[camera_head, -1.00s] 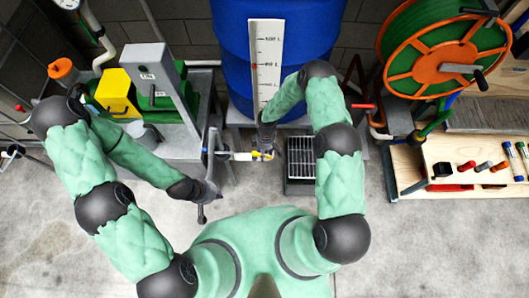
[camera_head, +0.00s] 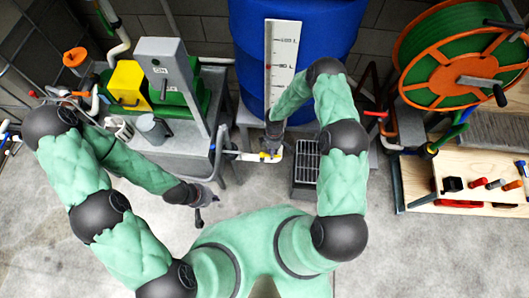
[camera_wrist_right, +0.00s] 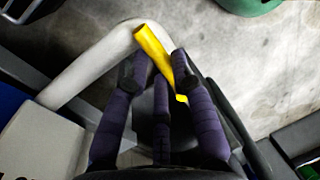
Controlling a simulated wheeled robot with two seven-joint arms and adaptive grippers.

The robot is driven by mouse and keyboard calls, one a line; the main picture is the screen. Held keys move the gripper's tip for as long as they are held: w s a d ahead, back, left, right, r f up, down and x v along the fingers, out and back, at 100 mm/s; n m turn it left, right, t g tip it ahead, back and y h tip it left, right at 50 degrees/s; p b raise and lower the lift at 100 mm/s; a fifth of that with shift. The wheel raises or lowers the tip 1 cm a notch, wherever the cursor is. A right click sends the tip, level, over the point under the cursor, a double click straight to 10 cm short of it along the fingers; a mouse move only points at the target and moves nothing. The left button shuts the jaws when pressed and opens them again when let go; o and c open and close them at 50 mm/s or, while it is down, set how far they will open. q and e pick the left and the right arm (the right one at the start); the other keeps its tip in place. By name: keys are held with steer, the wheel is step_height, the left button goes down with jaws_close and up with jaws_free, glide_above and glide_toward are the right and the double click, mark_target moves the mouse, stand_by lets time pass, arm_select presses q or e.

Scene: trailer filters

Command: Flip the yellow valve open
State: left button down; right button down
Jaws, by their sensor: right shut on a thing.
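The yellow valve handle (camera_head: 265,156) sits on the white pipe (camera_head: 245,156) low in front of the blue drum. In the right wrist view the yellow handle (camera_wrist_right: 155,50) runs between the dark fingers, beside the elbow of the white pipe (camera_wrist_right: 90,67). My right gripper (camera_wrist_right: 157,72) is shut on the handle, and the fingers hide part of it. The head view shows my right gripper (camera_head: 273,143) over the pipe end, mostly covered by its own arm. My left gripper (camera_head: 205,197) hangs over the floor, away from the valve; its fingers are too small to read.
The blue drum (camera_head: 235,45) with a white level scale (camera_head: 281,65) stands behind the valve. A grated drain box (camera_head: 306,165) is to its right. A metal bench (camera_head: 180,150) with a green and grey machine is at left. A hose reel (camera_head: 460,55) and wooden bench (camera_head: 455,160) are at right.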

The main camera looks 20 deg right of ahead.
steer(key=c, duration=1)
jaws_free()
steer(key=shift+c, duration=0.2)
step_height(320, 180, up, 12)
steer(key=w, duration=0.2)
steer(key=shift+d, duration=0.45)
steer(key=shift+f, duration=0.15)
steer(key=s+a+m+t+y, duration=0.1)
steer(key=s+a+m, duration=0.4)
steer(key=s+m, duration=0.2)
steer(key=s+a+m+t+y, duration=0.1)
steer(key=s+a+m, duration=0.3)
steer(key=s+m, duration=0.4)
steer(key=s+y, duration=0.1)
steer(key=s, duration=0.2)
steer(key=shift+a+f+m, duration=0.15)
steer(key=shift+a+m, duration=0.15)
steer(key=shift+a, duration=0.05)
